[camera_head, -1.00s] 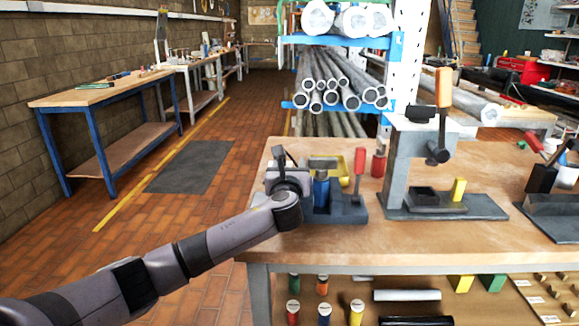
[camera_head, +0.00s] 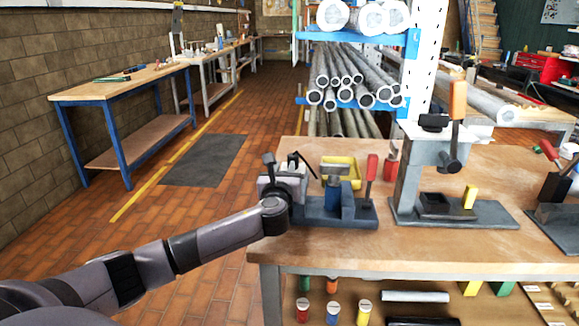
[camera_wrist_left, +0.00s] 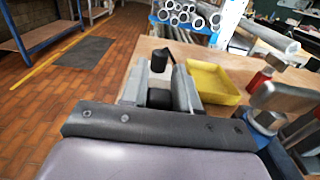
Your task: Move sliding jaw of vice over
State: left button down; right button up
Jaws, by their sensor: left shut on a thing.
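The vice (camera_head: 355,212) stands at the left end of the bench, with a blue-grey base, a blue cylinder (camera_head: 333,197) and a red handle (camera_head: 371,168). My left gripper (camera_head: 291,183) is at the vice's left end. In the left wrist view its two grey fingers (camera_wrist_left: 159,92) are shut on a dark block, which seems to be the sliding jaw (camera_wrist_left: 159,97). A black knob (camera_wrist_left: 159,60) stands upright just beyond it. The gripper and wrist hide much of the jaw in the head view. My right gripper is out of view.
A yellow tray (camera_wrist_left: 214,82) lies close to the right of the left fingers. A grey press (camera_head: 425,180) stands on the bench (camera_head: 400,243) to the right. A pipe rack (camera_head: 352,98) is behind. The floor left of the bench is open.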

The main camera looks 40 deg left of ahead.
pick_arm(q)
jog(key=shift+a, duration=0.2)
jog(key=c, duration=1.3)
grip_release()
jog(key=shift+s, duration=0.1)
jog(key=o, duration=0.4)
jog(key=shift+s+a, duration=0.1)
jog(key=shift+s+d, duration=0.25)
jog(key=shift+d, duration=0.05)
jog(key=shift+v, duration=3.2)
jog(key=shift+s+f, duration=0.1)
